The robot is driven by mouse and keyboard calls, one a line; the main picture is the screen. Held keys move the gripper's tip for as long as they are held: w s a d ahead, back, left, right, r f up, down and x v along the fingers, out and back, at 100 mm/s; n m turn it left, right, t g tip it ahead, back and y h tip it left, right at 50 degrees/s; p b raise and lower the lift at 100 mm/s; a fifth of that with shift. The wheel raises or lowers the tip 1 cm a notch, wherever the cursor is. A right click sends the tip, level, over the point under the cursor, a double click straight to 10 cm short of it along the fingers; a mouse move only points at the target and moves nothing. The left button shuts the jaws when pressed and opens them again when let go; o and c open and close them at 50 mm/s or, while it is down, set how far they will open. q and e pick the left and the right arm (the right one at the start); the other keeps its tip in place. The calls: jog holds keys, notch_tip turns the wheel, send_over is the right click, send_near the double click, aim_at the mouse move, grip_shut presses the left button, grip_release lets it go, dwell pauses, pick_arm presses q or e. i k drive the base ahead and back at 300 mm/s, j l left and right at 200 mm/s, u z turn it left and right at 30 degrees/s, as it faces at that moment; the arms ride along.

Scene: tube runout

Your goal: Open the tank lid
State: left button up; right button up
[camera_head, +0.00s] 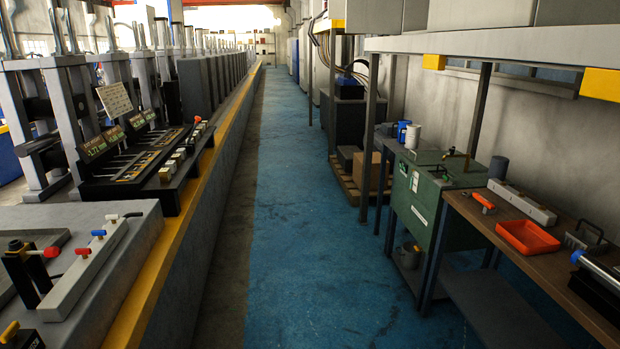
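A green tank (420,215) stands at the right of the aisle, between a dark table and a brown workbench. Its flat green top (428,162) looks closed, with brass-coloured fittings (455,153) on it. I cannot make out the lid's edge or hinge clearly at this distance. White labels show on the tank's front. Neither of my grippers is in view, and no part of my arms shows near the tank.
The blue aisle floor (305,235) is clear. The brown workbench (562,275) holds a red tray (527,237), a white strip (521,202) and tools. A white roll (412,136) stands behind the tank. Grey machines with a yellow edge (190,215) line the left.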

aim_at(420, 158)
jog(key=i+z, duration=0.15)
jog(key=i, duration=0.45)
jog(key=i+z, duration=0.2)
jog(key=i, duration=0.45)
jog(key=i+j+z, duration=0.15)
jog(key=i, duration=0.45)
